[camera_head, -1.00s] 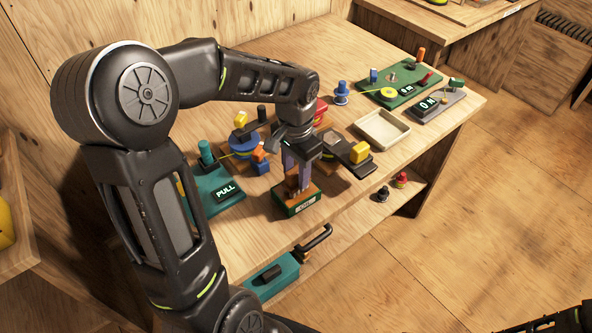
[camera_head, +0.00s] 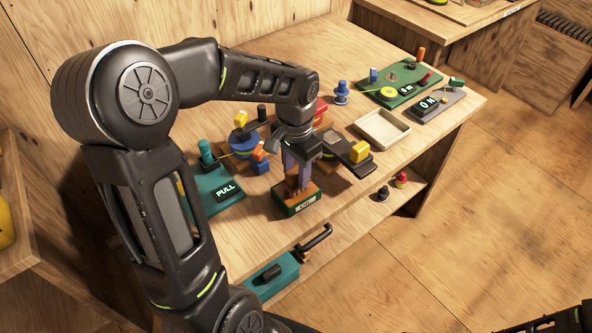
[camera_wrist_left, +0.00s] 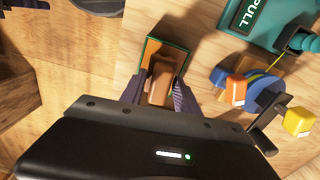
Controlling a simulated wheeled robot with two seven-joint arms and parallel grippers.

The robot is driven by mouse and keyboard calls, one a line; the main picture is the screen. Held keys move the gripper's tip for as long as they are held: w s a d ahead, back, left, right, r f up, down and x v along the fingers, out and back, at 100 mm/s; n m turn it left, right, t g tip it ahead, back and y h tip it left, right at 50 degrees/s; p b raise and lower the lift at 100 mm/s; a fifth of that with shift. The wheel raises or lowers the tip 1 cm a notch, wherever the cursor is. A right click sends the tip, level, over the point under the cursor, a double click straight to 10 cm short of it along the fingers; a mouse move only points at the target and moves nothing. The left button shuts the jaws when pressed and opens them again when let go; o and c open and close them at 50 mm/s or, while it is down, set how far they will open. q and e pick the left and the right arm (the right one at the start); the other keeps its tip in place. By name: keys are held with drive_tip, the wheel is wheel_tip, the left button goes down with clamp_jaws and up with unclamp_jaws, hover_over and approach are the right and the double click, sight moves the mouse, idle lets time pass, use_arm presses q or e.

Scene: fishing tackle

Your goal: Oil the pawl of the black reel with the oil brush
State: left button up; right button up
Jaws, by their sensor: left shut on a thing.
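My left gripper (camera_head: 298,180) points down at the front of the table, shut on a brown wooden piece (camera_wrist_left: 160,82), which I take to be the oil brush's handle. The handle stands in a small green-edged box (camera_head: 297,206) with a white label. The box also shows under the fingers in the left wrist view (camera_wrist_left: 150,48). Bristles are not visible. A dark reel-like piece (camera_head: 343,148) with a yellow knob lies right of the gripper, partly hidden by it; I cannot tell if it is the black reel. Its pawl cannot be made out. My right gripper does not show.
A teal PULL board (camera_head: 213,190) and a blue reel (camera_head: 243,141) stand left of the gripper. A red part (camera_head: 321,110) is behind it. An empty cream tray (camera_head: 382,130) and green board (camera_head: 402,85) are to the right. A teal handled case (camera_head: 277,277) sits below the table's front edge.

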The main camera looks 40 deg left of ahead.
sight(296, 169)
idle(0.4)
use_arm(q)
drive_tip(key=shift+r+p, duration=2.75)
drive_tip(key=shift+r, duration=0.75)
